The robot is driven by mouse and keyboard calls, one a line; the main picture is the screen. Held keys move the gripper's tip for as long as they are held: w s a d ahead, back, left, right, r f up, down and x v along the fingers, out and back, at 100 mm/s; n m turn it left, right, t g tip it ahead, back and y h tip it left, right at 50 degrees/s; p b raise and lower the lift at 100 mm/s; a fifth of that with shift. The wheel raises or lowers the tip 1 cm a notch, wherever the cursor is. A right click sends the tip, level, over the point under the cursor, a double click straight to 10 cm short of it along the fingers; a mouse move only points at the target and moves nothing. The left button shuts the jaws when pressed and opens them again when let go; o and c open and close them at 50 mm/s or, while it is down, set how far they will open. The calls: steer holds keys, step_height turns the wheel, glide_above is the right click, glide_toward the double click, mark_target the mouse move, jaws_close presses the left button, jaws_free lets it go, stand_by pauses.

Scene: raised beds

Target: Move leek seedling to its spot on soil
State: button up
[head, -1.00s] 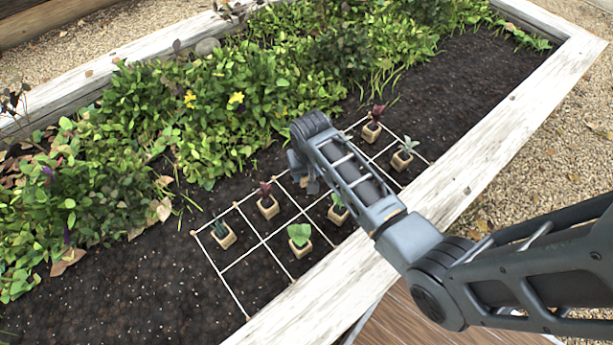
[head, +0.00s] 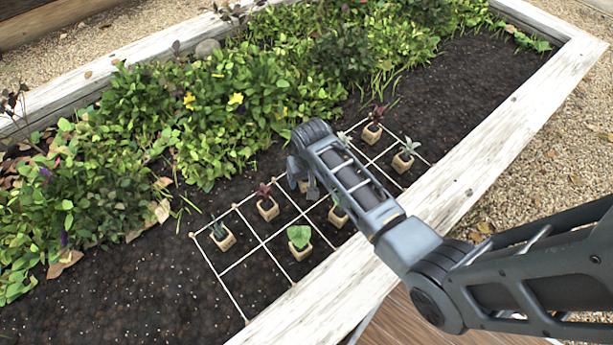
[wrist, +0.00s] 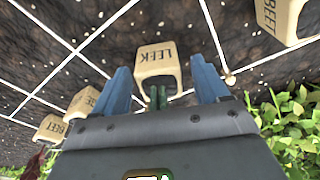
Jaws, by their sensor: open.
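A pale wooden pot labelled LEEK (wrist: 156,63) shows in the wrist view, with thin green leaves (wrist: 158,97) pointing toward my palm. My gripper (wrist: 163,82) is open, with one blue finger on each side of the leek seedling and visible gaps to the pot. In the head view my gripper (head: 303,178) hangs low over the middle of the string grid. My arm hides much of the area there, and I cannot tell which part of the leek pot shows.
Other potted seedlings stand in the white string grid, among them two red-leaved ones (head: 268,208) (head: 372,132), a broad-leaved green one (head: 299,240) and a grey-green one (head: 405,162). Dense plants (head: 230,110) grow behind. A white timber edge (head: 450,205) borders the bed in front.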

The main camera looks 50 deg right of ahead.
step_height(320, 180, up, 12)
steer(key=s+a+p, duration=0.1)
steer(key=p, duration=0.3)
steer(key=shift+s, duration=0.25)
steer(key=s+a+r+n+t, duration=0.1)
steer(key=s+a+n+t, duration=0.15)
steer(key=s, duration=0.55)
steer(key=s+a+r+n+t, duration=0.15)
steer(key=s+a+t, duration=0.25)
steer(key=s, duration=0.4)
steer(key=s+a+r+n+t, duration=0.1)
steer(key=s+a+r+t, duration=0.1)
steer(key=s+r, duration=0.2)
steer(key=s+a+r+n+t, duration=0.1)
steer(key=s+r, duration=0.3)
steer(key=r, duration=0.6)
steer(key=s+a+r+t+y, duration=0.1)
steer(key=s+a+r+t, duration=0.2)
steer(key=r, duration=0.5)
steer(key=shift+s+a+n+t, duration=0.4)
steer(key=shift+a+t, duration=0.1)
steer(key=shift+t, duration=0.05)
